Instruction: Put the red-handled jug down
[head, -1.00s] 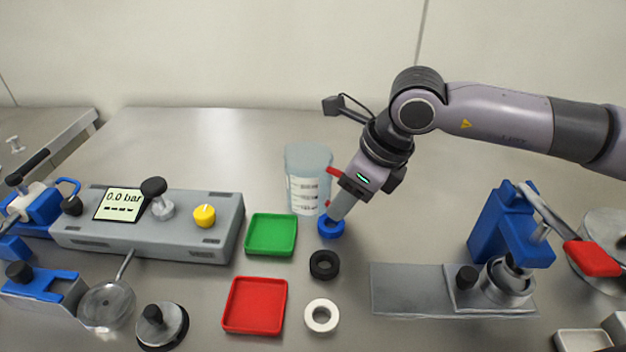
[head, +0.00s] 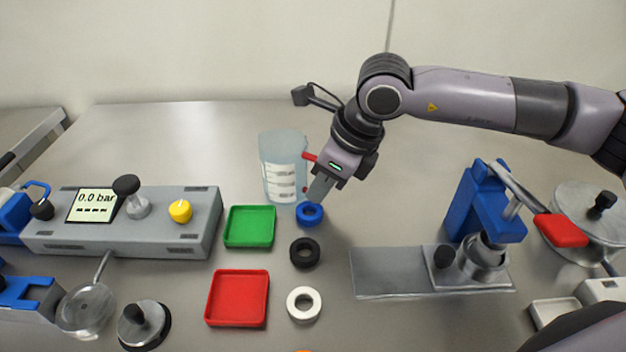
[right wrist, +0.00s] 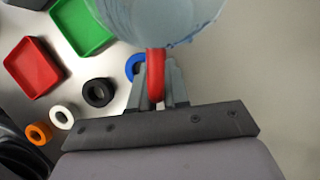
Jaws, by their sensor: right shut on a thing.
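The jug (head: 283,170) is translucent with white markings and a red handle. It is upright at the back middle of the table, left of my right gripper (head: 314,172). In the right wrist view the fingers (right wrist: 160,85) are shut on the red handle (right wrist: 155,72), and the jug's body (right wrist: 160,15) shows at the top edge. I cannot tell whether its base touches the table. My left gripper is not in view.
A blue ring (head: 309,214) lies close by the jug, with a black ring (head: 304,252) and white ring (head: 304,304) in front. A green tray (head: 249,227) and red tray (head: 237,298) are left of them. A blue press (head: 484,205) stands right. The table behind is clear.

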